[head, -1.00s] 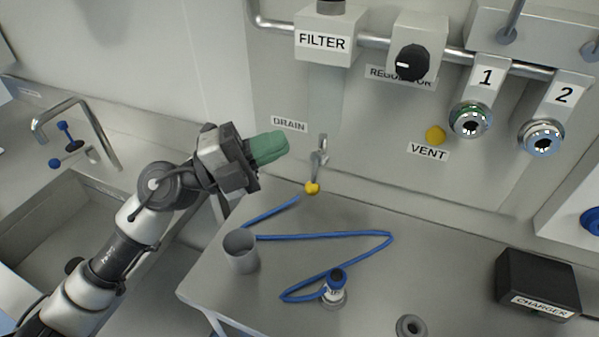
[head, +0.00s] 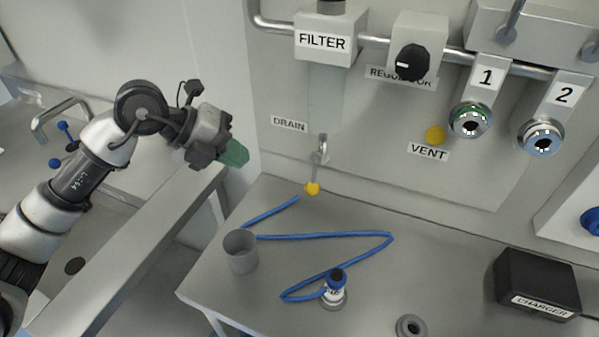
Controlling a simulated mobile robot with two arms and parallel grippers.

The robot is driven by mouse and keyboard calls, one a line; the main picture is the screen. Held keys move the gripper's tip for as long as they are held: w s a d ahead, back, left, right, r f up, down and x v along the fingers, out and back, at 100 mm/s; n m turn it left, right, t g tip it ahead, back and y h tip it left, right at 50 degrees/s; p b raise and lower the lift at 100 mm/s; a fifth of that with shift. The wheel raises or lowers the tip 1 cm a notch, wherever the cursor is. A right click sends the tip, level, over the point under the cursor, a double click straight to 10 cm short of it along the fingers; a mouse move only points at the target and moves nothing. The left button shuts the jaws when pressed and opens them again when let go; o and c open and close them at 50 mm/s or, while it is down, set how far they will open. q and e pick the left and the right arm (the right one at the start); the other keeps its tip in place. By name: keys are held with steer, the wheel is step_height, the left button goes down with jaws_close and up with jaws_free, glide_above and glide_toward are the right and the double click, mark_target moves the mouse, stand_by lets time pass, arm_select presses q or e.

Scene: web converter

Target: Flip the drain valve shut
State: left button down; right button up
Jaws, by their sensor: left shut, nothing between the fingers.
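The drain valve (head: 320,152) hangs under the clear filter bowl, right of the DRAIN label (head: 289,124). It is a small grey metal fitting, with a thin stem running down to a yellow tip (head: 312,188). Its exact lever position is too small to tell. My left gripper (head: 236,154), with green fingers, is shut and empty. It is in the air to the left of the valve, clearly apart from it. My right gripper is not in view.
A blue hose (head: 340,237), a grey cup (head: 240,252) and a blue-topped fitting (head: 335,288) are on the bench below. A black charger (head: 536,284) stands at right. The regulator knob (head: 412,63) and yellow vent button (head: 435,135) are on the panel.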

arm_select(q)
steer(key=p, duration=0.3)
glide_toward(312, 180)
step_height(312, 180, down, 4)
steer(key=d, duration=0.2)
steer(key=w+d+p, duration=0.1)
steer(key=d, duration=0.1)
steer(key=shift+w+f+p, duration=0.1)
steer(key=shift+f+p, duration=0.15)
steer(key=shift+p, duration=0.05)
steer(key=shift+w+d+f, duration=0.1)
steer(key=shift+d+f, duration=0.05)
steer(key=shift+d, duration=0.1)
